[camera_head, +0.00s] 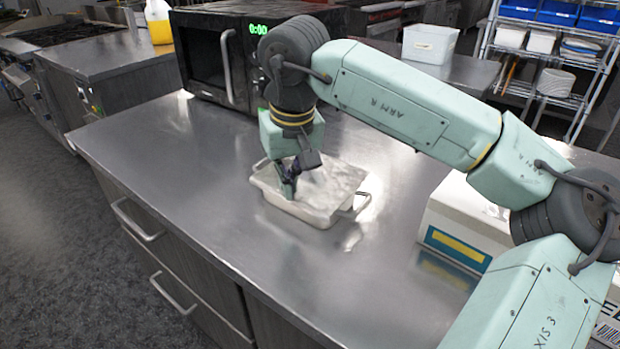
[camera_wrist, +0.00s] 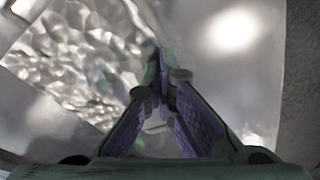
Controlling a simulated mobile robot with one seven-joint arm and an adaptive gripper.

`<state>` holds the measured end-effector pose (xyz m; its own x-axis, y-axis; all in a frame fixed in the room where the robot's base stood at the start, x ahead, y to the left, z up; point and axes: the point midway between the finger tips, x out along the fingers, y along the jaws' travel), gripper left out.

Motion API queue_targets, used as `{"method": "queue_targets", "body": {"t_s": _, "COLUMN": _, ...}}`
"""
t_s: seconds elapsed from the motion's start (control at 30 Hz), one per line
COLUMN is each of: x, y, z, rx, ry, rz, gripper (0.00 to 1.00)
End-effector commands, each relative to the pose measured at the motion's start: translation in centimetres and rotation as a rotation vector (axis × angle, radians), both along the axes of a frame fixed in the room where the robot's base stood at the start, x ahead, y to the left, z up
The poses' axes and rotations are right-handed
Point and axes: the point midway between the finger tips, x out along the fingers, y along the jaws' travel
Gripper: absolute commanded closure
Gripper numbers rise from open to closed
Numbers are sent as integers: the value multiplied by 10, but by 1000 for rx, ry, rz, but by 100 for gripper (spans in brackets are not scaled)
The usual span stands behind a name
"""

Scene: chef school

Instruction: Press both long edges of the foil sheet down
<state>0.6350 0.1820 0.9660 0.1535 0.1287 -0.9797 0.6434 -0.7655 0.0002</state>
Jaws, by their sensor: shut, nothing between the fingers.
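The foil sheet (camera_head: 335,184) lies crinkled over a pale, shallow tray (camera_head: 318,219) on the steel counter. It fills the left part of the wrist view (camera_wrist: 70,50), bright and wrinkled. My gripper (camera_head: 287,192) points down at the tray's left edge, at the foil's border. Its fingers meet at the tips in the wrist view (camera_wrist: 158,62), with nothing between them. I cannot tell whether the tips touch the foil or the rim. A wire handle (camera_head: 358,207) shows at the tray's right end. My wrist and fingers hide part of the left edge.
A black microwave (camera_head: 207,60) stands behind the tray at the back left. A white box (camera_head: 463,222) with a blue and yellow label stands to the right, near my arm. The counter (camera_head: 200,195) is clear left and in front of the tray.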

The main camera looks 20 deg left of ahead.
Motion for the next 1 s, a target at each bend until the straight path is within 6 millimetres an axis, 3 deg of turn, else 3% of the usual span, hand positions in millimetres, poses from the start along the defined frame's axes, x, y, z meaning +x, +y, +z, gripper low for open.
{"method": "queue_targets", "body": {"t_s": 0.17, "x": 0, "y": -1, "z": 5, "rx": -3, "ry": 2, "rz": 0, "gripper": 100}}
{"method": "queue_targets", "body": {"t_s": 1.0, "x": 0, "y": 0, "z": 70, "rx": -1, "ry": 1, "rz": 0, "gripper": 100}}
